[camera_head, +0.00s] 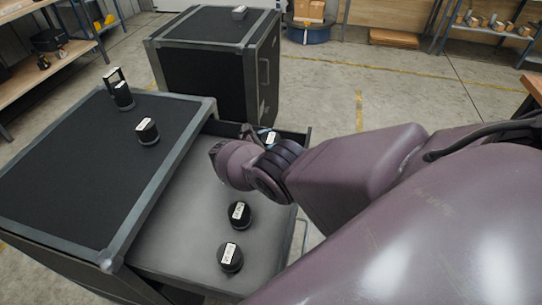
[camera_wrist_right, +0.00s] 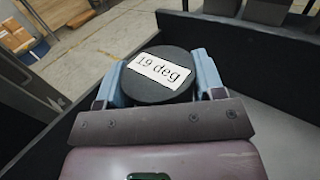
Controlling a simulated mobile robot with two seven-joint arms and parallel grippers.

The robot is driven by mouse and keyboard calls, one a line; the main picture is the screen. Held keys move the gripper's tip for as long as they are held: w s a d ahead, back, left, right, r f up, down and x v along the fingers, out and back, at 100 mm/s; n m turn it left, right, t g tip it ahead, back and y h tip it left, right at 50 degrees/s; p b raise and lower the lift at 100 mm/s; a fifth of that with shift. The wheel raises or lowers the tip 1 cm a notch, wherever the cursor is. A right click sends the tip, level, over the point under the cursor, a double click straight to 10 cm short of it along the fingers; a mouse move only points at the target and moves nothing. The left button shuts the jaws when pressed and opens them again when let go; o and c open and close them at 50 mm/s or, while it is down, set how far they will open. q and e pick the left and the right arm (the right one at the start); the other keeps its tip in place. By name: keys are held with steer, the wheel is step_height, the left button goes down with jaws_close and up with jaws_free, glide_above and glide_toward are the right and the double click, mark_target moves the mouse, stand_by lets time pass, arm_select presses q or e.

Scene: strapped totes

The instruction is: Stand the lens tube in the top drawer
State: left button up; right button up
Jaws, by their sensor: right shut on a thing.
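My right gripper (camera_wrist_right: 160,85) is shut on a black round lens tube (camera_wrist_right: 152,92) whose white top label (camera_wrist_right: 160,69) reads "19 deg". Its light blue fingers sit on both sides of the tube. In the head view the held tube (camera_head: 269,137) shows only partly behind my wrist, by the drawer's far corner. The open top drawer (camera_head: 185,215) has a grey floor. Two black labelled tubes (camera_head: 239,214) (camera_head: 230,257) stand in its nearer part. Whether the held tube touches the floor is hidden. My left gripper is not in view.
On the black case top (camera_head: 65,165) stand a labelled black cylinder (camera_head: 147,131) and other black items (camera_head: 122,94). A second black case (camera_head: 210,65) stands behind, with a small grey object (camera_head: 240,13) on it. The drawer floor's left part is clear.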

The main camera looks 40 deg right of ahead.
steer(key=shift+f+b, duration=1.55)
steer(key=shift+f, duration=0.75)
steer(key=shift+f+b, duration=0.2)
steer(key=shift+b, duration=0.15)
steer(key=o, duration=1.1)
steer(key=shift+r, duration=0.15)
